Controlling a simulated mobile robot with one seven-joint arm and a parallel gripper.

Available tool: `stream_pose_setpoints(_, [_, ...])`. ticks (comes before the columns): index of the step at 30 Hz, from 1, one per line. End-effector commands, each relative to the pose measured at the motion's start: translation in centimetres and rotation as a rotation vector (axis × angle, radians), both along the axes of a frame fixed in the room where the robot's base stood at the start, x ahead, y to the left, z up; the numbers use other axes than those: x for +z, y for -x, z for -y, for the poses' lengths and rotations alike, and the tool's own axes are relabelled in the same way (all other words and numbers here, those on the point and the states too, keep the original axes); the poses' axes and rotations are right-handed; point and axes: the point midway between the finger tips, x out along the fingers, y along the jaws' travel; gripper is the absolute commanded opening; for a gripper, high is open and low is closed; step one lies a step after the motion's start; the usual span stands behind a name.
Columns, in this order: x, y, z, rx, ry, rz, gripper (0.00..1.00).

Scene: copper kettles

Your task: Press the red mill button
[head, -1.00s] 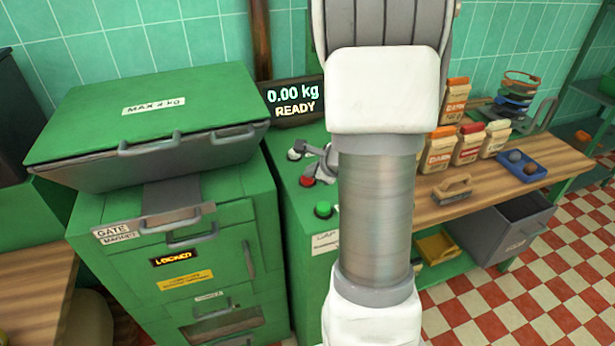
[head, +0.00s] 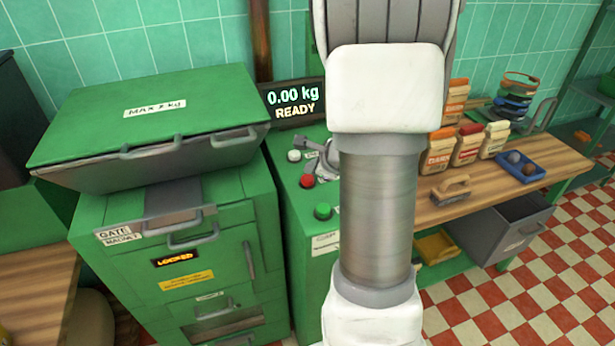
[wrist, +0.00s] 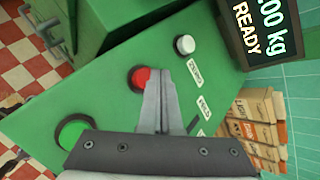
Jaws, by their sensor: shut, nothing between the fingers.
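The red button (head: 307,181) sits on the green console (head: 293,222), between a white button (head: 294,155) and a green button (head: 323,211). My gripper (head: 325,162) is over the console, just right of the red button, partly hidden behind my arm. In the wrist view, the closed fingers (wrist: 158,72) cover the right edge of the red button (wrist: 138,77). The fingers are shut and empty. I cannot tell whether the tips touch the button or hover above it.
A display (head: 294,102) behind the console reads 0.00 kg READY. A green cabinet (head: 135,262) with a closed lid (head: 150,112) and a LOCKED sign stands left. A wooden bench (head: 500,195) with bags, a blue tray and a brush is right.

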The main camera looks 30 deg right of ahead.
Motion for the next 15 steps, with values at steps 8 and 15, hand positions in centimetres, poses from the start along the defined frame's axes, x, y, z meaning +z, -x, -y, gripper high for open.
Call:
stream_pose_setpoints(8, [1.9,0.0,0.0,0.001,0.002,0.001,0.00])
stream_pose_setpoints(15, [4.4,0.0,0.0,0.001,0.002,0.001,0.00])
